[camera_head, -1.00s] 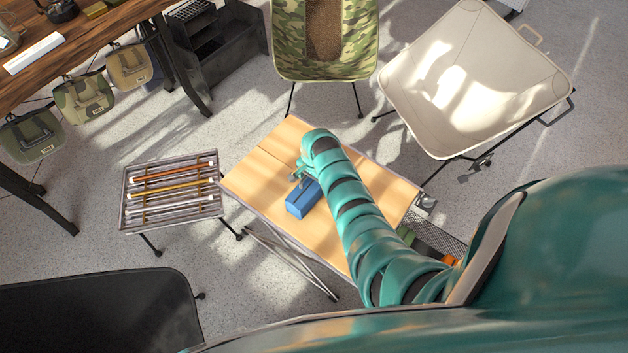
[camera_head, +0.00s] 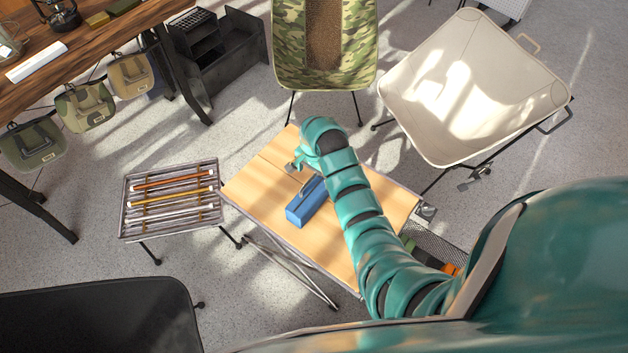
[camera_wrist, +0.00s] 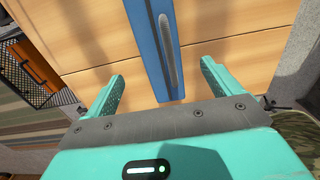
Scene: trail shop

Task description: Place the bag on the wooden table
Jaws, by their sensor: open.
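A blue box-shaped item with a grey handle strip (camera_head: 304,208), which may be the bag, lies on the light wooden folding table (camera_head: 262,190). It also shows in the wrist view (camera_wrist: 150,40), its near end between my fingers in the picture. My gripper (camera_head: 296,165) is over the table by the item's far end, open and empty. In the wrist view its two teal fingers (camera_wrist: 163,74) stand apart from the blue sides. My arm hides the table's right part. Small bags in green (camera_head: 32,145), camouflage (camera_head: 86,106) and tan (camera_head: 131,75) hang at the dark wooden table (camera_head: 105,45).
A camouflage chair (camera_head: 292,60) and a cream chair (camera_head: 480,85) stand behind the folding table. A small rack-topped table (camera_head: 128,212) with poles is at left, a black surface (camera_head: 95,315) front left. A dark box unit (camera_head: 230,60) stands beside the dark table.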

